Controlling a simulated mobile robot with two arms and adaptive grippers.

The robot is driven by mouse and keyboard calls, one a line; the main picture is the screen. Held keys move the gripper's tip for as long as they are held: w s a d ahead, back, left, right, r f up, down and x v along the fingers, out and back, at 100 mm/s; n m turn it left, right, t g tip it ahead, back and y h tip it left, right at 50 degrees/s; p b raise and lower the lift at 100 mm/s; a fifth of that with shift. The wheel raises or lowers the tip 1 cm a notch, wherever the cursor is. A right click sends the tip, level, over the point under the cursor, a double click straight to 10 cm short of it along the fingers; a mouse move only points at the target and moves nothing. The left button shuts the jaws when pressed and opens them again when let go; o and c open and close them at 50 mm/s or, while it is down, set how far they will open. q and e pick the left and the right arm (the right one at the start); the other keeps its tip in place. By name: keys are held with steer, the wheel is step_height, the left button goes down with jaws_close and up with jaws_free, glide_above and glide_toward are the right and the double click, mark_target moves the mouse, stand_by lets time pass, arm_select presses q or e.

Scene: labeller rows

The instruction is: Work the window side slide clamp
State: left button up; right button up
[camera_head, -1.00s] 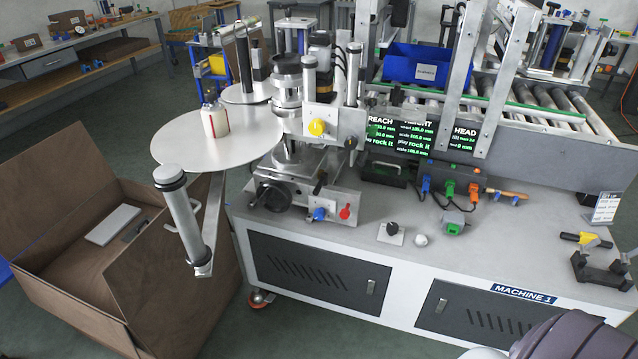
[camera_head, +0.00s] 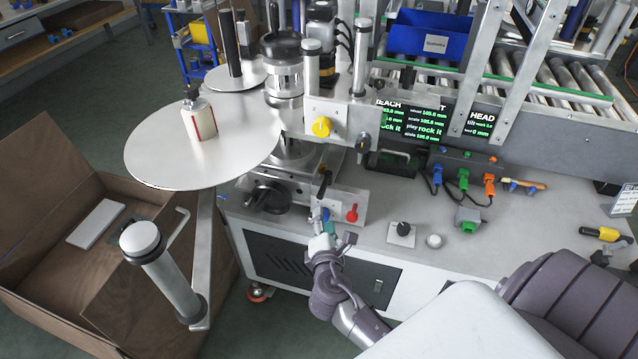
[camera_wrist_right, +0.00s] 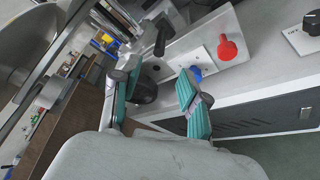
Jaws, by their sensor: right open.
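The metal slide block (camera_head: 342,200) at the machine's front left carries a black lever (camera_head: 324,184), a red knob (camera_head: 352,213) and a blue knob, mostly covered by my gripper in the head view. No label shows which is the window side clamp. In the right wrist view the black lever (camera_wrist_right: 160,38), red knob (camera_wrist_right: 227,47) and blue knob (camera_wrist_right: 195,73) show beyond the fingers. My right gripper (camera_head: 321,226) is in front of the slide block. Its teal fingers (camera_wrist_right: 155,88) are apart with nothing held between them; the blue knob is near the right fingertip. My left gripper is not in view.
A black handwheel (camera_head: 268,196) is left of the slide block. A black knob (camera_head: 403,229) and white button (camera_head: 434,241) stand to the right. The metal roller (camera_head: 165,270) sticks out at front left, above the open brown crate (camera_head: 35,290).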

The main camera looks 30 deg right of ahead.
mark_target(322, 198)
steer(key=x, duration=1.3)
steer(key=shift+w, duration=0.15)
jaws_close()
steer(key=shift+f, duration=0.1)
